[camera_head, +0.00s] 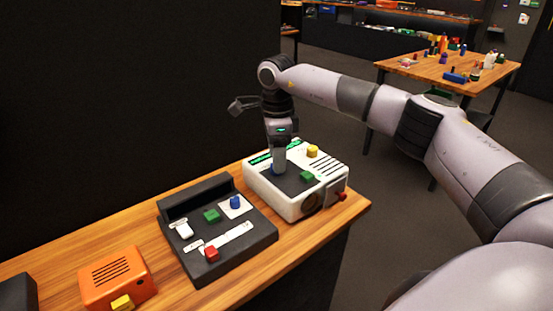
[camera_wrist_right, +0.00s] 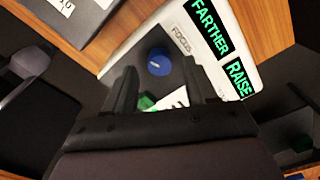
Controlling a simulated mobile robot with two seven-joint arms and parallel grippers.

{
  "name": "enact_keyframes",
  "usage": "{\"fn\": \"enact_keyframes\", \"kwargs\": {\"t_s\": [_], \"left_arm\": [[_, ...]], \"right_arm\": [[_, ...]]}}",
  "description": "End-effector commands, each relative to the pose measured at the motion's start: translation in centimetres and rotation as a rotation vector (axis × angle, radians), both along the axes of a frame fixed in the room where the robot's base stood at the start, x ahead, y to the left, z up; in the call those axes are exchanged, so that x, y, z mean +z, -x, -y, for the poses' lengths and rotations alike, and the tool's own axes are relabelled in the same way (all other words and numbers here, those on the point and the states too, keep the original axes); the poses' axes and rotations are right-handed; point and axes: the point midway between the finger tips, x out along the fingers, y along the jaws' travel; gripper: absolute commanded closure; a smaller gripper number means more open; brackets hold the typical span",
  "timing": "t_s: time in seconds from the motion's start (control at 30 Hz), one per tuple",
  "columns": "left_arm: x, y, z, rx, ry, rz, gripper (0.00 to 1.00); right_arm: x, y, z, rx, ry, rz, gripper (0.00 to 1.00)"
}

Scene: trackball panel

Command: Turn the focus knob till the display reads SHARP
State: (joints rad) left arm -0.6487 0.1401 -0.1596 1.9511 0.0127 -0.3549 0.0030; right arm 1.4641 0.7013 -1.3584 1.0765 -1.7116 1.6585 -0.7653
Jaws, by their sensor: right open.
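The white panel box (camera_head: 321,203) stands on the wooden bench. Its blue focus knob (camera_wrist_right: 158,62), with a pale pointer mark, sits on a dark plate beside the word FOCUS. In the head view the knob is mostly hidden behind my right gripper (camera_head: 279,168). In the wrist view the green-lit display (camera_wrist_right: 211,27) reads FARTHER, and a second display (camera_wrist_right: 238,78) reads RAISE. My right gripper points down over the panel, open, with the knob showing between its fingertips; whether they touch it I cannot tell. My left gripper is out of view.
The box also carries a green button (camera_head: 307,175), a yellow knob (camera_head: 312,151) and a red side knob (camera_head: 341,196). A dark control panel (camera_head: 240,256) stands close to its left, and an orange box (camera_head: 118,272) farther left. A dark wall rises behind the bench.

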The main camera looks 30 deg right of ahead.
Motion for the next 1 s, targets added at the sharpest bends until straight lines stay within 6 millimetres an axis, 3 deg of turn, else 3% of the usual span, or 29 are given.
{"fn": "enact_keyframes", "kwargs": {"t_s": [0.17,0.43,0.47,0.6,0.63,1.0], "left_arm": [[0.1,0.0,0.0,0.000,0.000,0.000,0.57],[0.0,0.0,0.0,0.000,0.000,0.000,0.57],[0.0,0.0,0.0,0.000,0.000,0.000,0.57],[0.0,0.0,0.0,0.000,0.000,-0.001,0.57],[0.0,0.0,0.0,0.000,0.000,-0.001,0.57],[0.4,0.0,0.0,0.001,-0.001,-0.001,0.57]], "right_arm": [[-1.5,0.0,0.0,0.000,0.000,0.000,0.44],[-1.7,0.0,0.0,0.000,0.000,0.000,0.44],[-1.7,0.0,0.0,0.000,0.000,0.000,0.50],[-1.7,0.0,0.0,0.000,-0.001,0.000,0.96],[-1.7,0.0,0.0,0.000,-0.001,0.000,1.00],[-1.6,0.0,-0.1,-0.053,-0.001,0.000,1.00]]}}
